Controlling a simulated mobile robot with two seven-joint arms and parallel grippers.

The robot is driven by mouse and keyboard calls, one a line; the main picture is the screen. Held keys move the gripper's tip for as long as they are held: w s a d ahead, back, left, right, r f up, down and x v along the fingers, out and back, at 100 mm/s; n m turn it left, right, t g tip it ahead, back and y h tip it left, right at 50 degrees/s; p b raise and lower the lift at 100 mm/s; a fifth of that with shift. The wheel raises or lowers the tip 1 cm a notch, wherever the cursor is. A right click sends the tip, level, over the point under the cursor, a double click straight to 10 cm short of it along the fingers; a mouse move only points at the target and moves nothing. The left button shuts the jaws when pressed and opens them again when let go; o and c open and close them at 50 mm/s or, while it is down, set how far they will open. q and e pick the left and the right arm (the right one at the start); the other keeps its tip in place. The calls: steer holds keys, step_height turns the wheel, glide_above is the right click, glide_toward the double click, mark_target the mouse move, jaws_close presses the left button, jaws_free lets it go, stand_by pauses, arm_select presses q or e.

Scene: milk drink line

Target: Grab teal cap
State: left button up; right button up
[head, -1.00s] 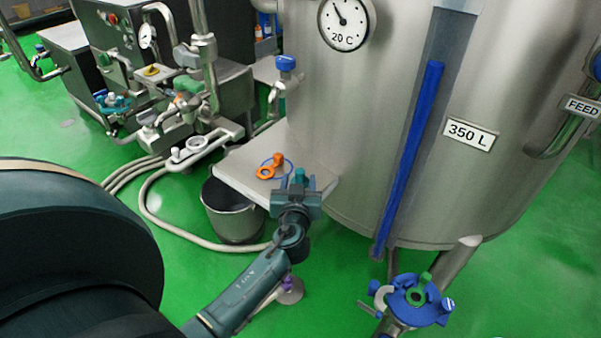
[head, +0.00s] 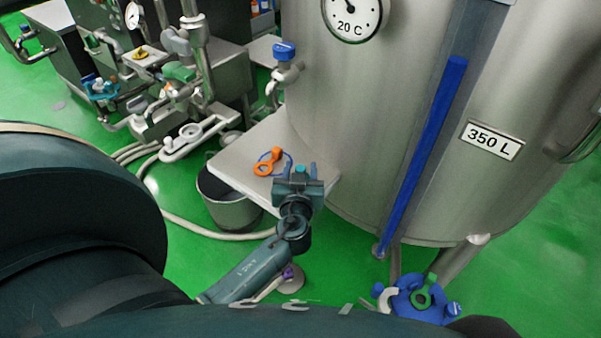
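The teal cap (head: 300,169) shows as a small spot at the front of the pale shelf (head: 236,166) beside the tank. My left gripper (head: 299,168) is at the shelf's front edge, with its two blue-grey fingers apart, one on each side of the cap. A gap seems to show between each finger and the cap. The gripper body hides the cap's lower part, so I cannot tell whether it rests on the shelf. My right gripper is not in view.
An orange clip (head: 276,154) and a blue loop lie on the shelf just behind the gripper. The steel tank (head: 335,110) rises close on the right. A grey bucket (head: 228,205) stands below the shelf. A blue valve fitting (head: 418,300) is at the lower right.

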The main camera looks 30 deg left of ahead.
arm_select(q)
jaws_close()
stand_by(0.4)
